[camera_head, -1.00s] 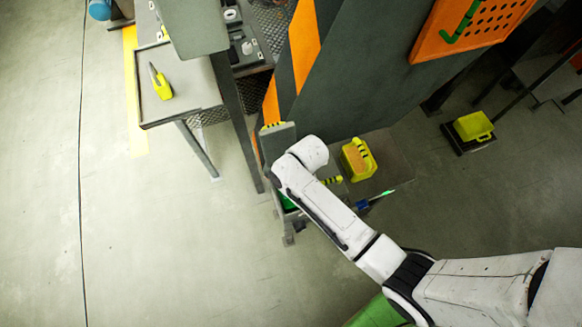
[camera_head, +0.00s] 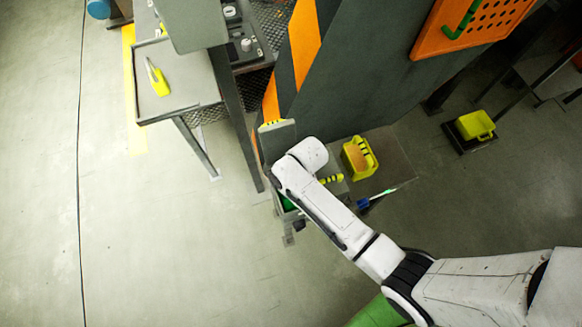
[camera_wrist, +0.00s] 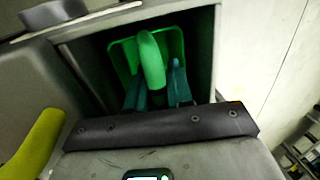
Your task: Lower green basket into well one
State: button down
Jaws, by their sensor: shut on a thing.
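In the wrist view the green basket (camera_wrist: 122,58) sits inside the dark square opening of the well (camera_wrist: 203,40), with its rounded green handle (camera_wrist: 152,62) toward the camera. My gripper (camera_wrist: 158,88) reaches into the opening with its two teal fingers shut on the handle; the contact is partly hidden. In the head view my arm covers most of the well, and only a small green patch of the basket (camera_head: 288,203) shows beside it. How deep the basket sits cannot be told.
A yellow bin (camera_head: 359,157) and a blue-headed brush (camera_head: 365,203) lie on the grey bench right of my arm. A grey upright plate (camera_head: 277,138) stands behind the well. A side table (camera_head: 180,95) holds a yellow tool (camera_head: 157,78). The floor at left is clear.

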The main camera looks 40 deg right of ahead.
dwell(0.3)
jog(key=c, duration=0.5)
grip_release()
jog(key=r+p, duration=0.5)
jog(key=p, duration=0.1)
jog(key=shift+w+a+r, duration=0.1)
jog(key=shift+a+r, duration=0.1)
jog(key=shift+r, duration=0.2)
notch_tip(320, 180, up, 4)
jog(key=p, duration=0.4)
jog(key=shift+d+r+p, duration=0.15)
jog(key=shift+p, duration=0.2)
